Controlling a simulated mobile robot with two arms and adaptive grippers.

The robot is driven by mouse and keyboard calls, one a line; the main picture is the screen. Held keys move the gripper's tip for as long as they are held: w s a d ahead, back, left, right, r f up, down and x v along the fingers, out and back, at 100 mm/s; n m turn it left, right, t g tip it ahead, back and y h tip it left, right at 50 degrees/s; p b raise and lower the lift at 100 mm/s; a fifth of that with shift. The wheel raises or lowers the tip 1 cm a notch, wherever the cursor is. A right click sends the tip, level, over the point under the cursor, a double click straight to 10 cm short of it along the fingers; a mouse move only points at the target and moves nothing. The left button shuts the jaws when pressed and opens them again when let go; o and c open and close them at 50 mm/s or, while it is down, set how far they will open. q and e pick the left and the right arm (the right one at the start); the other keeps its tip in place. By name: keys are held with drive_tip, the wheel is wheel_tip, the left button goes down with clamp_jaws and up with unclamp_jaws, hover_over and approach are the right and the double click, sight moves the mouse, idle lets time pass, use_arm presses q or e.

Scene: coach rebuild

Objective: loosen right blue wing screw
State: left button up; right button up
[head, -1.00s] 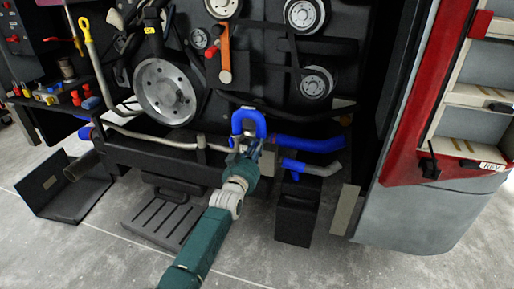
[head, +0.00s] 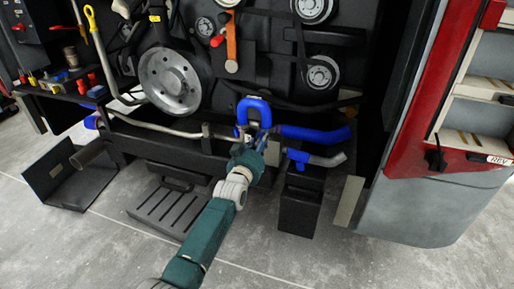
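A small blue wing screw (head: 298,156) sits at the right, where a short silver pipe meets the lower edge of the engine bay, below the blue hose (head: 312,138). My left gripper (head: 254,136) is at the lower end of the blue U-shaped hose (head: 243,106), left of that screw and apart from it. The gripper is small and seen from behind, so its fingers and what lies between them are unclear. A second wing screw near the gripper cannot be made out. My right gripper is not in view.
A black box (head: 301,205) stands below the screw. A slotted step (head: 170,208) and an open dark tray (head: 75,185) are on the floor at left. The red and grey panel (head: 425,165) bounds the right side. The front floor is clear.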

use_arm(q)
drive_tip(key=v, duration=1.1)
drive_tip(key=shift+s, duration=0.3)
drive_tip(key=shift+a+f, duration=0.1)
drive_tip(key=shift+a, duration=0.05)
